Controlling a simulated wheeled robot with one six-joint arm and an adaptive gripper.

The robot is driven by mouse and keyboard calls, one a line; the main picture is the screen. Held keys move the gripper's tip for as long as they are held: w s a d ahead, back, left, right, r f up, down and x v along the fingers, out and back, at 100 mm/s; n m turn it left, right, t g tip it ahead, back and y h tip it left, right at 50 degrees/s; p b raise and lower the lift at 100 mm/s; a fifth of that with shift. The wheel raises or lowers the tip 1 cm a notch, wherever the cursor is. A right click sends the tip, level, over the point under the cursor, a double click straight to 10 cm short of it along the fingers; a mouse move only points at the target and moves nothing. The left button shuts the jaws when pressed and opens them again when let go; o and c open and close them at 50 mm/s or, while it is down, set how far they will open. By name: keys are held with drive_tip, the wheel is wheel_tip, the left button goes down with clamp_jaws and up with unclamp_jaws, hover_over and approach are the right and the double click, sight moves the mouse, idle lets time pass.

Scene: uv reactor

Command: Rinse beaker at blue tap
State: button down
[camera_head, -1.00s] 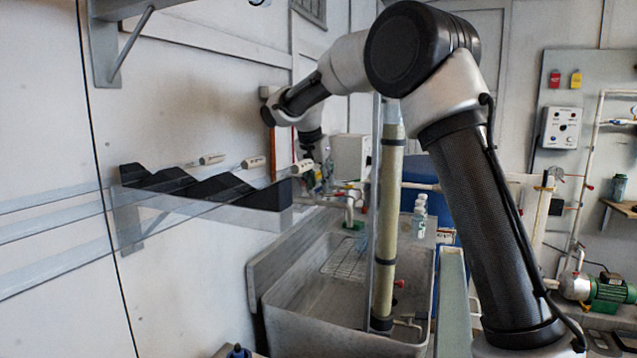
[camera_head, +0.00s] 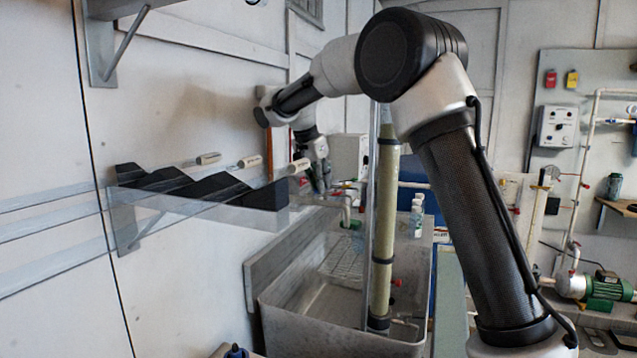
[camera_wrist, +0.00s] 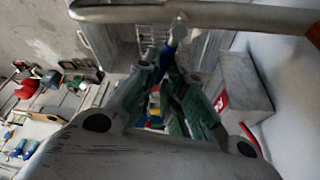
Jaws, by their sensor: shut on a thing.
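My gripper (camera_head: 320,182) hangs at the end of my bent arm, near the wall above the back of the sink (camera_head: 275,322). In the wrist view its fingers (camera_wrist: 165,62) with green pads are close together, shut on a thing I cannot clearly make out. A narrow blue piece with a pale, clear end (camera_wrist: 172,42) shows at the fingertips; I cannot tell whether it is gripped or behind. Small yellow, red and blue patches show between the fingers. I cannot pick out the beaker or the blue tap for certain.
A shelf with black stepped blocks (camera_head: 180,185) and pale-handled items is on the wall to the left. A tall yellowish tube (camera_head: 384,230) stands in the sink. Small bottles (camera_head: 417,215) and a white box (camera_head: 348,155) are behind. A green pump (camera_head: 605,288) is at right.

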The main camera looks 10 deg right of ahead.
drive_tip(key=c, duration=1.5)
unclamp_jaws()
drive_tip(key=shift+r, duration=0.1)
drive_tip(key=v, duration=1.1)
drive_tip(key=shift+a+r, duration=0.15)
drive_tip(key=shift+r, duration=0.2)
drive_tip(key=shift+s, duration=0.2)
